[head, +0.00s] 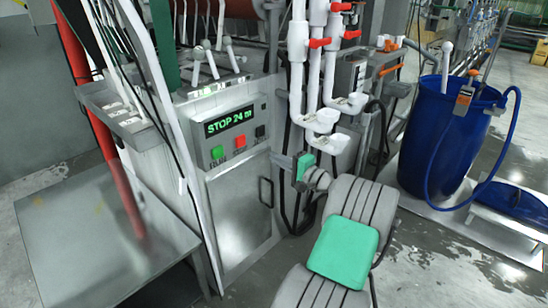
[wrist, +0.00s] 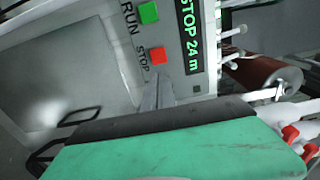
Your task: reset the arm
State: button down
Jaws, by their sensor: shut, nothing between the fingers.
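My gripper (wrist: 158,84) is shut and empty. In the wrist view its grey fingertips stand out past the green and black gripper body, just below the red STOP button (wrist: 157,56). I cannot tell whether they touch the panel. In the head view my arm, grey with green pads, reaches up from the bottom, and its green-padded end is right of the control box (head: 236,137). The box's display (head: 229,121) reads "STOP 24 m". The green RUN button (head: 217,152), red button (head: 239,142) and a black button (head: 260,131) sit below it.
A bare metal table (head: 95,235) stands at the left. White pipes with red valve handles (head: 319,43) hang above my arm's end. A blue barrel (head: 440,135) with a hose stands at the right. The wet floor at lower right is mostly free.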

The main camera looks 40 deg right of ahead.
dwell(0.4)
jog(key=w+a+r+n+g+y+p, duration=0.1)
jog(key=w+a+r+n+g+p, duration=0.15)
jog(key=a, duration=0.65)
jog(key=w+a+r+n+g+y+p, duration=0.1)
jog(key=w+a+r+n+g+p, duration=0.2)
jog(key=a, duration=0.6)
jog(key=w+a+r+n+g+y+p, duration=0.1)
jog(key=w+a+r+n+g+p, duration=0.3)
jog(key=a, duration=0.6)
jog(key=s+a+n+g+h+p, duration=0.1)
jog(key=s+a+n+p, duration=0.1)
jog(key=s, duration=0.6)
jog(key=s+a+r+n+g+h+p, duration=0.1)
jog(key=s+a+n+g+p, duration=0.1)
jog(key=s+a, duration=0.5)
jog(key=s+a+r+n+g+h+p, duration=0.1)
jog(key=s+a+n+p, duration=0.3)
jog(key=s, duration=0.6)
jog(key=shift+a+g+h+p, duration=0.3)
jog(key=shift+a+g+p, duration=0.2)
jog(key=shift+g, duration=0.15)
